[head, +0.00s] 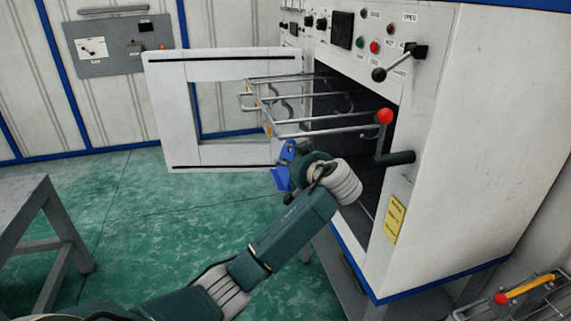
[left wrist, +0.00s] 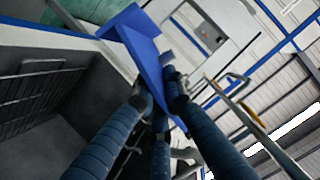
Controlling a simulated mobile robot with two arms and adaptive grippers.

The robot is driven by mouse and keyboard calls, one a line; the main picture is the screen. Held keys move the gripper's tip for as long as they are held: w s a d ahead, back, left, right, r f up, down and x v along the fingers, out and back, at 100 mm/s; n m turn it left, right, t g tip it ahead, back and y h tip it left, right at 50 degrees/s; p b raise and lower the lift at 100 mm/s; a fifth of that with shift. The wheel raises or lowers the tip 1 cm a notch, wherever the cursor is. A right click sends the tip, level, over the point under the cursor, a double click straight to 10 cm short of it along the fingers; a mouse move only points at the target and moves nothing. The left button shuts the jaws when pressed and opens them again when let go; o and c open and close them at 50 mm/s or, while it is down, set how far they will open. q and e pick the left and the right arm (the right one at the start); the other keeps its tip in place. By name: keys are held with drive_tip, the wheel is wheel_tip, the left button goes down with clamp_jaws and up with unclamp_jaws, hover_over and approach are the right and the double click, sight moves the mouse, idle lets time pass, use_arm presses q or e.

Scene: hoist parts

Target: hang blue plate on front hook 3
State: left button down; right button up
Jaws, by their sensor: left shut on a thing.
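The blue plate (head: 282,178) is in my left gripper (head: 296,165), just below the near end of the wire rack (head: 322,129). In the left wrist view the blue plate (left wrist: 147,42) is tilted between the dark ribbed fingers (left wrist: 160,95), which are shut on it. The rack sticks out of the open cabinet and has several curved hooks (head: 288,106). Its front bar carries small yellow marks, too small to read, so I cannot tell which hook is 3. The plate looks apart from the hooks. My right gripper is not in view.
The white cabinet (head: 455,150) stands open, its windowed door (head: 225,68) swung out behind the rack. A red knob (head: 384,116) and a dark handle (head: 395,158) are near the opening. A grey table (head: 25,200) stands at left. Green floor (head: 140,220) is clear between.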

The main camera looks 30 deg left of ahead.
use_arm(q)
drive_tip(key=w+d+b, duration=0.1)
drive_tip(key=w+d+n+b, duration=0.1)
drive_tip(key=b, duration=0.1)
drive_tip(key=shift+w+f+h, duration=0.2)
drive_tip(key=shift+f+h, duration=0.1)
drive_tip(key=shift+f, duration=0.05)
idle(0.3)
drive_tip(key=shift+d+r+t, duration=0.15)
drive_tip(key=shift+d+t, duration=0.05)
drive_tip(key=shift+t, duration=0.1)
idle(0.5)
drive_tip(key=shift+f+b, duration=0.35)
drive_tip(key=shift+f, duration=0.15)
idle(0.6)
